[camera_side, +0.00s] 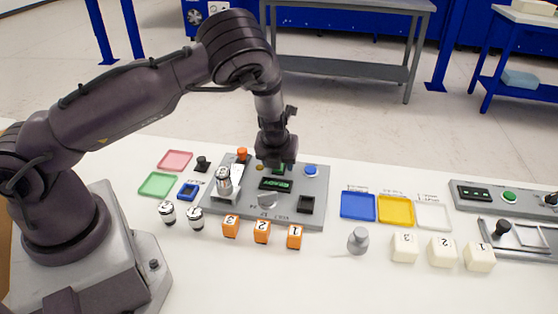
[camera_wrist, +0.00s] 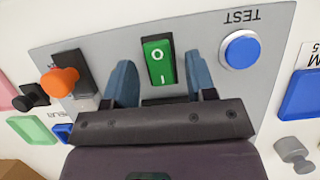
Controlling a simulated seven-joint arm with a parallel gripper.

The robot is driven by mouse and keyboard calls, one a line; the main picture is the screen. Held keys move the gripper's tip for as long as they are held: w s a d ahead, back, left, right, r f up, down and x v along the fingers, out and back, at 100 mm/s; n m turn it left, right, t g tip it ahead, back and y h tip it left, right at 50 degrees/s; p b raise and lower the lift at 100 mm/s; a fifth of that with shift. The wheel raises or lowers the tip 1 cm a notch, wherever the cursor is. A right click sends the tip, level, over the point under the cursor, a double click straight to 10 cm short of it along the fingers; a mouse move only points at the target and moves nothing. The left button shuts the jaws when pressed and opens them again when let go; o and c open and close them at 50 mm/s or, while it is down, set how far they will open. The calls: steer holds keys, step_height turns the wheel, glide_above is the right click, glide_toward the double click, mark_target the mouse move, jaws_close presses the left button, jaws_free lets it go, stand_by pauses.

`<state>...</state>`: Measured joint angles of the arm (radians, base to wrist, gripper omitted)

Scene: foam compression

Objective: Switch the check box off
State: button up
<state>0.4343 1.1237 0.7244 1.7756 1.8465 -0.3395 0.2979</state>
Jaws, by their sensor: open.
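The check box (camera_side: 316,188) is a grey panel on the white table, below my gripper (camera_side: 277,163) in the side view. Its green rocker switch (camera_wrist: 158,62), marked O and I, shows in the wrist view between the two blue-grey fingers of my gripper (camera_wrist: 161,68). The fingers are open, one on each side of the switch, and hold nothing. I cannot tell whether they touch the panel. A blue button (camera_wrist: 240,49) labelled TEST is to the right of the switch. A dark display with green text (camera_side: 276,184) is on the box.
An orange knob (camera_wrist: 60,81) stands left of the fingers. A silver cylinder (camera_side: 224,181) stands on the box's left side. Orange numbered cubes (camera_side: 262,232) are in front. Blue (camera_side: 357,206) and yellow (camera_side: 395,210) trays lie to the right.

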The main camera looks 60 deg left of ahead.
steer(key=shift+c, duration=0.5)
steer(key=c, duration=0.8)
steer(key=shift+w+a+g+h, duration=0.15)
steer(key=shift+g+h, duration=0.55)
steer(key=shift+w+a+g+h, duration=0.1)
steer(key=shift+w+g+h, duration=0.05)
steer(key=shift+g+h, duration=0.55)
steer(key=shift+r, duration=0.1)
steer(key=o, duration=0.9)
step_height(320, 180, up, 13)
steer(key=shift+s+d, duration=0.3)
steer(key=shift+s, duration=0.05)
steer(key=shift+w+a, duration=0.1)
